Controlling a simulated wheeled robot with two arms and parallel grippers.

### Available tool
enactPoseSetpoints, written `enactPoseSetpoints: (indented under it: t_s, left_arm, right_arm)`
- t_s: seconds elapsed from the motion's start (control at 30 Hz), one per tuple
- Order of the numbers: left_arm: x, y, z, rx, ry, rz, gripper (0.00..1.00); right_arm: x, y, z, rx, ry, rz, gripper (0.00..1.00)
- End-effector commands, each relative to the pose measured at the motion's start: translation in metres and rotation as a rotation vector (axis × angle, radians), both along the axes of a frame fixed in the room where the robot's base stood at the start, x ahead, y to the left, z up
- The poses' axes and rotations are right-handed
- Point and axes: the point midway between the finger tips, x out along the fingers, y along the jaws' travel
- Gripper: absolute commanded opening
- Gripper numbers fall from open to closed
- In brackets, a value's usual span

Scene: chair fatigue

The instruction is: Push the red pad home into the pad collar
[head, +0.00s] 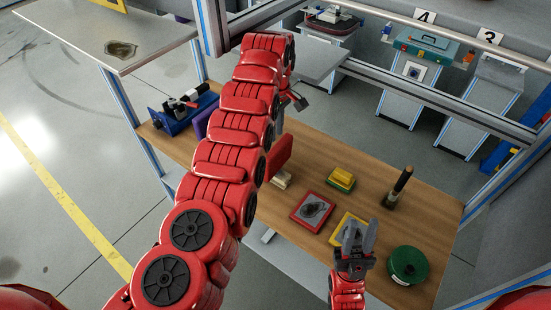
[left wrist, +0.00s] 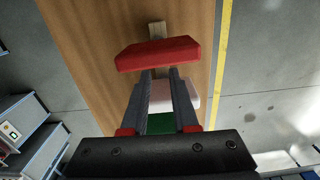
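The red pad (head: 281,153) stands upright on the table, partly hidden behind my left arm in the head view. In the left wrist view the red pad (left wrist: 158,53) lies just beyond the fingertips. My left gripper (left wrist: 161,75) shows a gap between its two dark fingers, with nothing clearly held there. Whether the fingertips touch the pad I cannot tell. In the head view my left gripper (head: 299,99) is beyond the pad. I cannot make out the pad collar for certain; my left arm hides part of the table. My right gripper (head: 360,228) is open and empty over a yellow-edged plate.
A pale block (left wrist: 185,94) and a green surface (left wrist: 160,123) show below and between the left fingers. Beige wooden blocks (head: 281,180), a red-edged plate (head: 312,211), yellow blocks (head: 342,177), a dark upright cylinder (head: 399,186) and a green round container (head: 407,265) stand on the table.

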Motion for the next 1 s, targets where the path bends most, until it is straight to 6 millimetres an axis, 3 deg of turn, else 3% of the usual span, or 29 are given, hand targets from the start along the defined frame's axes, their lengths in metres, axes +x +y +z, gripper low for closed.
enactPoseSetpoints:
  t_s: [0.37,0.6,0.73,1.0]
  left_arm:
    - [0.001,-0.001,0.003,-0.004,-0.003,0.000,0.32]
    - [0.001,0.000,0.025,-0.003,-0.007,0.000,0.32]
    - [0.001,0.001,0.061,-0.001,-0.005,0.000,0.32]
    - [0.000,0.000,0.077,-0.001,-0.001,0.000,0.32]
  right_arm:
    - [0.000,0.000,-0.002,0.000,0.000,0.000,0.32]
    - [0.000,0.000,-0.016,0.000,0.000,0.000,0.32]
    - [0.000,0.000,0.017,0.000,-0.001,0.000,0.32]
    - [0.000,0.000,0.033,0.000,0.000,0.000,0.32]
